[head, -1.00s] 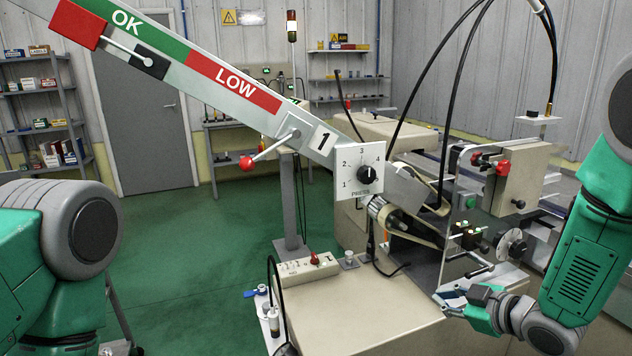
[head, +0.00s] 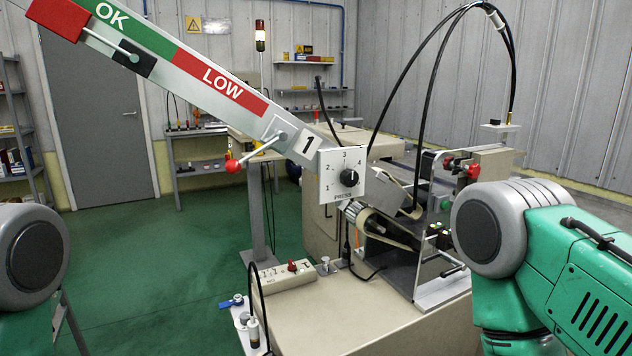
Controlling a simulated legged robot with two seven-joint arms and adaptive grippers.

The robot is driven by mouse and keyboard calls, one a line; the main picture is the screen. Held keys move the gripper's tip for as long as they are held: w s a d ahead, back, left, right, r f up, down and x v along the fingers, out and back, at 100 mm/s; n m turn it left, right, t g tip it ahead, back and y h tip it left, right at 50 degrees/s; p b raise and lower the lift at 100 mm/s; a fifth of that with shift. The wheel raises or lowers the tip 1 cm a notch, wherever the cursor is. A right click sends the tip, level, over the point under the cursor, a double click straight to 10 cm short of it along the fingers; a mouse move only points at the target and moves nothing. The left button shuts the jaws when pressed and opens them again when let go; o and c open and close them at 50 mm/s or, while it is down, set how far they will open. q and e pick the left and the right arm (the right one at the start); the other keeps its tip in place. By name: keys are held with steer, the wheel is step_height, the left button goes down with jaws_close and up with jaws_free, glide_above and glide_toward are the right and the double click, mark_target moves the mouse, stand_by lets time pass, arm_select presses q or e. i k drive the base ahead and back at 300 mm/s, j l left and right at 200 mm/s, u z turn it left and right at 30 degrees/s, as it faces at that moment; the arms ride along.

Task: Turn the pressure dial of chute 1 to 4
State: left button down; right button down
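The pressure dial (head: 349,178) is a black round knob on a white square plate (head: 330,190) marked 1 to 4. Its small light mark seems to point up, near 3, but it is too small to be sure. The plate sits at the lower end of the slanted chute 1 (head: 240,103), beside its black "1" label (head: 309,145). Neither gripper shows; only rounded grey joints and green links of my arms are in view, at the lower left and lower right. Nothing of mine touches the dial.
A red-knobbed lever (head: 234,166) sticks out below the chute. A beige machine top (head: 350,310) with a switch box (head: 287,275) lies below the dial. Rollers (head: 365,220) and a clear panel stand close to its right. Black hoses arch above. Green floor is open at left.

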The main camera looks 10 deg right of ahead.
mark_target(349, 176)
steer(key=i+u, duration=0.1)
steer(key=u, duration=0.5)
steer(key=k+u, duration=0.1)
steer(key=u, duration=1.35)
steer(key=l+z, duration=0.1)
steer(key=z, duration=0.65)
steer(key=i+l+z, duration=0.1)
steer(key=z, duration=0.3)
steer(key=l+z, duration=0.1)
steer(key=z, duration=1.1)
steer(key=i+l+u, duration=0.2)
steer(key=l+u, duration=0.3)
steer(key=l, duration=0.2)
steer(key=i+l+u, duration=0.1)
steer(key=l+u, duration=0.25)
steer(key=l, duration=0.15)
